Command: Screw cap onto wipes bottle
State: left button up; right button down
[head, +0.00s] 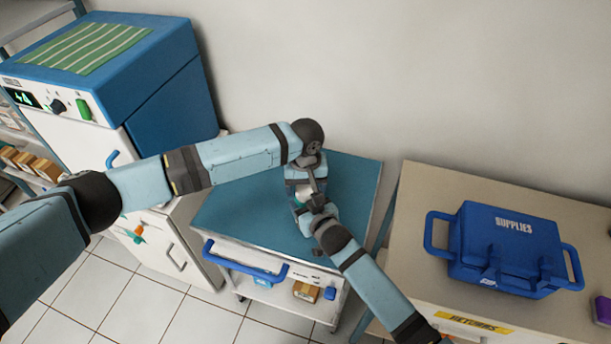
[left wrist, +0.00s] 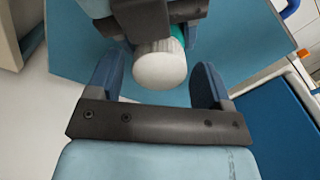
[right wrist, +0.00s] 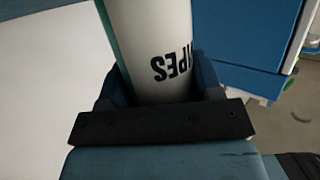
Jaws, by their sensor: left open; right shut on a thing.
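The wipes bottle (right wrist: 150,35) is white with dark "WIPES" lettering and a teal strip, and stands between my right gripper's (right wrist: 160,82) fingers, which are shut on it. In the left wrist view a round white cap (left wrist: 160,66) shows at the bottle's end, with a bit of teal behind it. I cannot tell how tightly it sits. My left gripper (left wrist: 157,72) is open, one finger on either side of the cap, with gaps to both. In the head view both grippers meet above the cart, and they hide most of the bottle.
The teal-topped cart (head: 240,215) is otherwise bare on top, with a small box (head: 305,292) on its lower shelf. A blue SUPPLIES case (head: 510,250) stands on the beige counter (head: 420,200) at right. A blue-and-white machine (head: 165,85) stands at left.

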pick_arm(q)
jog(key=shift+f, duration=0.25)
jog(key=c, duration=0.9)
jog(key=o, duration=1)
jog(key=shift+r, duration=2.3)
jog(key=shift+c, duration=0.3)
